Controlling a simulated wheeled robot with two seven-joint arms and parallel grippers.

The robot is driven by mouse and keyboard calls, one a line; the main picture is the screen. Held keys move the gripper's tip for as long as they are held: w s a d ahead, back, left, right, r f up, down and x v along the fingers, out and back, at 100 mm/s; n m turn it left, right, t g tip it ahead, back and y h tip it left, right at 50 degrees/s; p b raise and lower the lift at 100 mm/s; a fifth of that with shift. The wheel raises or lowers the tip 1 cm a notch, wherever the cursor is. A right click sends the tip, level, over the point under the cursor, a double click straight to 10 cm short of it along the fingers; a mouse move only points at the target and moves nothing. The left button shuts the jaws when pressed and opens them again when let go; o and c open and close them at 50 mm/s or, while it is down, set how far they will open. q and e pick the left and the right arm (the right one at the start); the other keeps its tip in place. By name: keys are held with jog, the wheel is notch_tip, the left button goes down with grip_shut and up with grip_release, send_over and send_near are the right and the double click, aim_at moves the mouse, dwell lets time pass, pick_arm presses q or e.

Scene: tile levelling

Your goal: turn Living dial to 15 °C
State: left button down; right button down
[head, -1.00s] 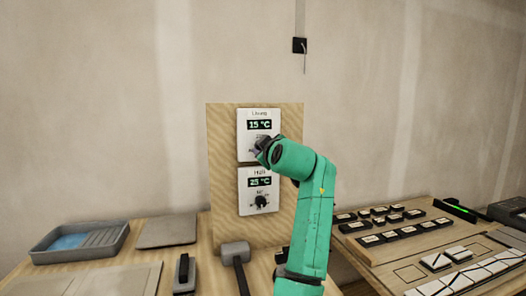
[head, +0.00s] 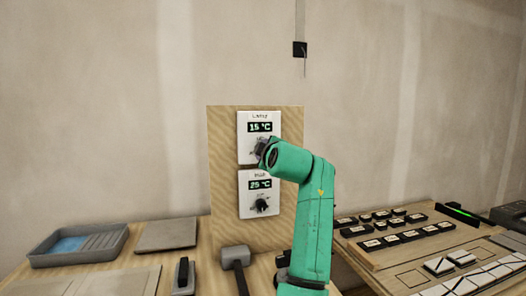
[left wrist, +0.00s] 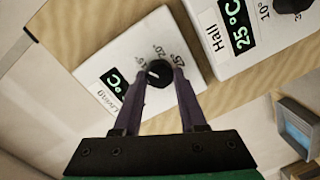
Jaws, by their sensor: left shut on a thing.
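The Living thermostat (head: 244,125) is the upper white panel on the wooden board, and its display (head: 260,127) reads 15 °C. Its black dial (left wrist: 157,74) sits between the fingers of my left gripper (left wrist: 160,80), which is shut on it. In the head view, my green arm and gripper (head: 264,152) cover most of that dial. In the left wrist view, a finger hides the display's digits and only °C shows.
The Hall thermostat (head: 247,208) is just below, reading 25 °C, with its own black dial (head: 261,205). A mallet (head: 235,256), a grey tray (head: 45,259) and a tile board (head: 375,257) lie on the bench.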

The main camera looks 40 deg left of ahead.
pick_arm(q)
jog(key=shift+f, duration=0.1)
jog(key=shift+c, duration=2.3)
grip_release()
jog(key=shift+s, duration=0.1)
jog(key=shift+d, duration=0.15)
jog(key=b+v, duration=0.4)
jog(key=v, duration=1)
jog(key=shift+s+d, duration=0.1)
jog(key=shift+s, duration=0.05)
